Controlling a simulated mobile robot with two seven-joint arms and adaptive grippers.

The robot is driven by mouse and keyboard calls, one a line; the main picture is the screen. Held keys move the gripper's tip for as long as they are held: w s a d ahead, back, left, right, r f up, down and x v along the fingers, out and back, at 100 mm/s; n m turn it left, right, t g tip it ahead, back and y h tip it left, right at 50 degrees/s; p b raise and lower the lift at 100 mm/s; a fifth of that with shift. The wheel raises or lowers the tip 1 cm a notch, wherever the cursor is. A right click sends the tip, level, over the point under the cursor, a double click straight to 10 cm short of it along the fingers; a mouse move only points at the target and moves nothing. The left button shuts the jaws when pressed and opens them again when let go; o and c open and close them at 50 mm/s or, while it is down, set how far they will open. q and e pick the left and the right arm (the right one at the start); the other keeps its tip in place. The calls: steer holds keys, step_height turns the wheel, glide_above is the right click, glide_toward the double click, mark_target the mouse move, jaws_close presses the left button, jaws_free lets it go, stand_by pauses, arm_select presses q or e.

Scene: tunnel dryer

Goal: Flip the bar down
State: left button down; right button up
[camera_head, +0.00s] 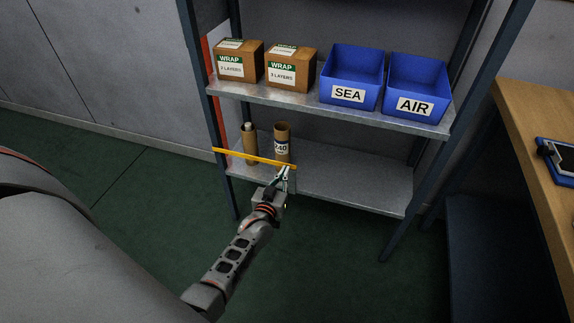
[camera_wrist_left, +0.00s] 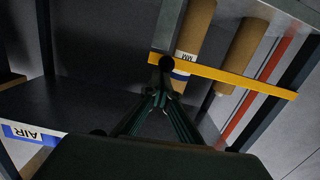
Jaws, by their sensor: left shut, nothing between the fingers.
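A yellow bar (camera_head: 245,156) crosses the front of the lower shelf at the left, tilted slightly down to the right in the head view. In the left wrist view the bar (camera_wrist_left: 235,78) runs across in front of two brown cardboard tubes. My left gripper (camera_head: 284,174) is at the bar's right end, its fingers closed together and holding nothing. In the left wrist view its fingertips (camera_wrist_left: 164,70) are at or against that end of the bar; I cannot tell whether they touch. My right gripper is not in view.
Two tubes (camera_head: 282,145) (camera_head: 250,146) stand on the lower shelf (camera_head: 350,185) behind the bar. The upper shelf holds two brown WRAP boxes (camera_head: 291,68) and blue SEA (camera_head: 351,76) and AIR (camera_head: 416,84) bins. A wooden table (camera_head: 545,130) is at the right. The lower shelf's right part is empty.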

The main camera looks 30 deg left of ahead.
arm_select(q)
steer(key=shift+s+d+f+b, duration=0.1)
steer(key=shift+f+b, duration=0.25)
steer(key=shift+f, duration=0.75)
steer(key=shift+s+d+f, duration=0.1)
steer(key=shift+s, duration=0.05)
steer(key=r+v, duration=0.1)
steer(key=v, duration=1)
steer(key=shift+s+r, duration=0.15)
steer(key=shift+r, duration=0.2)
